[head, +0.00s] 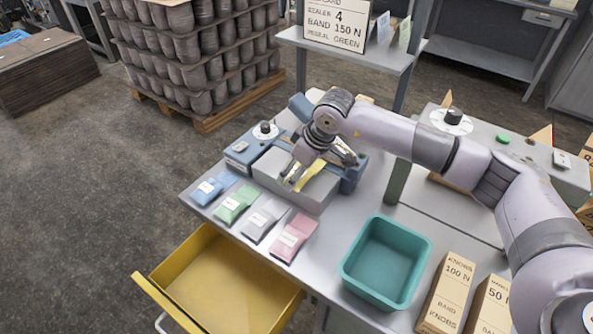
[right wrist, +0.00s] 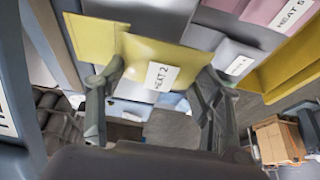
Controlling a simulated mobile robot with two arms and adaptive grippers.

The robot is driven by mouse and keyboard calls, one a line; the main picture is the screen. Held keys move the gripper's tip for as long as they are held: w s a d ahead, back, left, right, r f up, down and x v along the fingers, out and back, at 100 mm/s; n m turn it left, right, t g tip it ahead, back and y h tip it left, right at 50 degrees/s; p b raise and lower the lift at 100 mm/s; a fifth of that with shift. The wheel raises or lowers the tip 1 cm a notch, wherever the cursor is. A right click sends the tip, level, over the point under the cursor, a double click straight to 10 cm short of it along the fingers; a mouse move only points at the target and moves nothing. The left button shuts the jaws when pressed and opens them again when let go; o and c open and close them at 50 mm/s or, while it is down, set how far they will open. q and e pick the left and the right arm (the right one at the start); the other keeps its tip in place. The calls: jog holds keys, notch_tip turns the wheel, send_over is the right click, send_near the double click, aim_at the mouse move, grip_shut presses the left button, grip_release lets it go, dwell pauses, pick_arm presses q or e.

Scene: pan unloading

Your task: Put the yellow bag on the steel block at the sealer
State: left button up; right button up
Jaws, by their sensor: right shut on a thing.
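The yellow bag (head: 311,174) is at the sealer, over the grey steel block (head: 312,198). I cannot tell whether it touches the block. My right gripper (head: 318,166) is shut on the bag and partly covers it in the head view. In the right wrist view the bag (right wrist: 140,52) lies between the two fingers (right wrist: 158,88), with a white label reading HEAT 2. The blue sealer frame (head: 354,176) stands around the block. My left gripper is not in view.
Blue (head: 212,187), green (head: 236,203), grey (head: 264,221) and pink (head: 292,237) bags lie along the table's front edge. A teal bin (head: 386,262) stands to the right. A yellow drawer (head: 215,285) is open below. A sign shelf (head: 345,50) rises behind.

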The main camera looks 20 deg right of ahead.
jog(key=shift+f, duration=0.9)
jog(key=o, duration=1.3)
jog(key=shift+r, duration=0.1)
